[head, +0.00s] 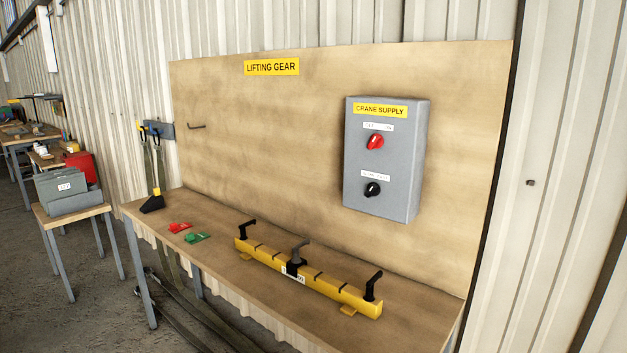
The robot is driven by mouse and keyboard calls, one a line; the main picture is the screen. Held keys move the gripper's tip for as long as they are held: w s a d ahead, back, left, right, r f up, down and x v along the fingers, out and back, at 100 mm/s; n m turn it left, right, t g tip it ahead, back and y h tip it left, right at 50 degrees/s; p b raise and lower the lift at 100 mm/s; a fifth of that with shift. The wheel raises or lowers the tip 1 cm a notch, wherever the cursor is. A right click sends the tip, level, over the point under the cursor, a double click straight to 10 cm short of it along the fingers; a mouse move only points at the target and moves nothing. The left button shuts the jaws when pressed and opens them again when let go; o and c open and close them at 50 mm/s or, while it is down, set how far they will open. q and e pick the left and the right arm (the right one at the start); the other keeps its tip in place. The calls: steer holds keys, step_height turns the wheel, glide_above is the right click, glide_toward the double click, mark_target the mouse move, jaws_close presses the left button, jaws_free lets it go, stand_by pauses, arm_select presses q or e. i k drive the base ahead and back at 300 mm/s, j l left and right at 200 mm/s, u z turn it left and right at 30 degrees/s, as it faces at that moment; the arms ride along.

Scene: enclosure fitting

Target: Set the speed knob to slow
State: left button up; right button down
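A grey box with a yellow "CRANE SUPPLY" label (380,110) is fixed to the wooden backboard, right of centre. A red knob (375,142) sits in its upper half under a small white label. A black knob (372,190) sits below it under another small white label (375,176), which appears to carry slow and fast markings but is too small to read surely. The black knob's exact pointing direction is hard to tell. Neither of my grippers is in the head view, and nothing touches the knobs.
A wooden bench (220,266) runs below the board. A yellow beam with black handles (325,284), a red item (179,227) and a green item (196,237) lie on it. The space before the box is clear.

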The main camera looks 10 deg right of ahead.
mark_target(374, 189)
steer(key=i+j, duration=0.65)
steer(key=i+j+u, duration=0.05)
steer(key=i, duration=0.05)
